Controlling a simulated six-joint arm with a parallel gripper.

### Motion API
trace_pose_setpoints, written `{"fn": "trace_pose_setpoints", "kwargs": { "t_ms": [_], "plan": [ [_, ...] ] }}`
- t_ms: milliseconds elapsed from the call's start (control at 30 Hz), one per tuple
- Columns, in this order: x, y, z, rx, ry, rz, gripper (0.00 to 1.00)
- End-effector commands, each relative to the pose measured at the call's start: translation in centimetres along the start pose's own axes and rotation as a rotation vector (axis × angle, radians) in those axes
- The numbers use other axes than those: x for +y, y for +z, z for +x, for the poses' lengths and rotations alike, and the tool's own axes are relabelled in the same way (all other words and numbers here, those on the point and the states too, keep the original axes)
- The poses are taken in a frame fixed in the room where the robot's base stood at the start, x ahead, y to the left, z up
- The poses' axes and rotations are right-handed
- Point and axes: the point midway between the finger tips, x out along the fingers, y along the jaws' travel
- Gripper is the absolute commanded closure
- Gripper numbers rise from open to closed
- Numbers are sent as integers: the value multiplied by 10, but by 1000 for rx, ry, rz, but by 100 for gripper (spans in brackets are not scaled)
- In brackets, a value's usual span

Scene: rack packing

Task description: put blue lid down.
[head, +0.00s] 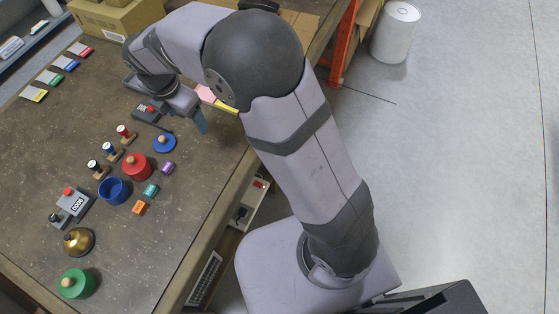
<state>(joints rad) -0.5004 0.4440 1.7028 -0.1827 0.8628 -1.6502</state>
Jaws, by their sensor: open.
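The blue lid (165,143) is a flat blue disc with a pale wooden knob. It lies on the workbench (215,165), just behind and right of the red pot (136,167). The open blue pot (114,191) stands in front of the red pot, without a lid on it. My gripper (187,116) is open and apart from the lid, above and to its right in the picture. One bluish finger (201,123) shows clearly; the other is hard to make out. No held object is visible.
Several stamps (109,149) stand left of the red pot. Purple (168,168), teal (151,191) and orange (139,208) blocks lie to the right. A numbering stamp (73,204), brass bell (79,241) and green pot (76,284) are nearer. A cardboard box (117,17) stands behind.

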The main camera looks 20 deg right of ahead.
Motion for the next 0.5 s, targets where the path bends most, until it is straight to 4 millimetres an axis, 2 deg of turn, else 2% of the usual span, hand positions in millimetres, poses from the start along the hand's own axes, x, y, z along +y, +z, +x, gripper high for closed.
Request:
{"fn": "trace_pose_setpoints", "kwargs": {
  "t_ms": [33, 100, 200, 333, 500],
  "plan": [
    [-23, 13, -2, 8, -15, 162, 27],
    [-54, 26, -4, 17, -36, 406, 27],
    [-99, 38, -5, 24, -71, 754, 27],
    [-158, 44, -6, 22, -118, 1206, 27],
    [-224, 36, -4, 4, -177, 1724, 27]
  ]
}}
